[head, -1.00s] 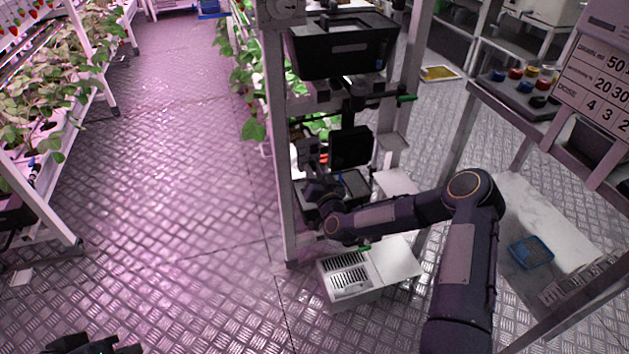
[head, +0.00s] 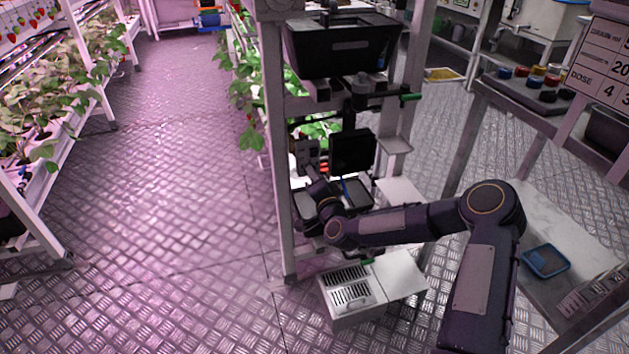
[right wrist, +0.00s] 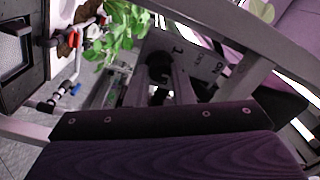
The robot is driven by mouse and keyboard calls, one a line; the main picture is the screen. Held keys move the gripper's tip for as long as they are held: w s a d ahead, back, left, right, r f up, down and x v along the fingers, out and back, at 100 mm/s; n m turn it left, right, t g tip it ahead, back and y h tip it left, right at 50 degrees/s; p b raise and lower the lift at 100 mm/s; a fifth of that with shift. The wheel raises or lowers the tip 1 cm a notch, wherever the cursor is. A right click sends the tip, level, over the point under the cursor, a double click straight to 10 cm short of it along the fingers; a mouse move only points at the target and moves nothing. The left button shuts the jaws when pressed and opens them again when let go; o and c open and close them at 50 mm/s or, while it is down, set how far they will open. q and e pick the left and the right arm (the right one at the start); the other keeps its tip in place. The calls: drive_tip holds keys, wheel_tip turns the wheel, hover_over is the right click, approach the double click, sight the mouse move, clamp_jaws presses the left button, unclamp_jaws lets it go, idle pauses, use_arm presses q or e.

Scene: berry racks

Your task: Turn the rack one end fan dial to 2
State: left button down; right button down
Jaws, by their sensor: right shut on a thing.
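The fan dial is a dark round knob (right wrist: 160,68) on a grey plate (right wrist: 190,62) with small dark lettering, in the right wrist view. My right gripper (right wrist: 160,90) is shut on the knob, with a finger on each side. In the head view my right gripper (head: 315,180) is at a small grey panel (head: 307,153) on the rack end, beside the upright post. The knob is hidden there behind the gripper. The dial's pointer and setting cannot be read. My left gripper is not in view.
A black bin (head: 340,48) sits above the gripper, and a dark screen (head: 352,152) stands just right of it. A white vented box (head: 352,292) is on the floor below. Strawberry plants (head: 55,130) line a rack at left. The aisle floor (head: 170,150) is clear.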

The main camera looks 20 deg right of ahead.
idle(0.4)
drive_tip(key=c, duration=1.3)
unclamp_jaws()
drive_tip(key=shift+o, duration=0.2)
drive_tip(key=s+p, duration=0.1)
drive_tip(key=s, duration=0.6)
drive_tip(key=shift+s+d, duration=0.2)
drive_tip(key=shift+s, duration=0.2)
drive_tip(key=shift+f, duration=0.1)
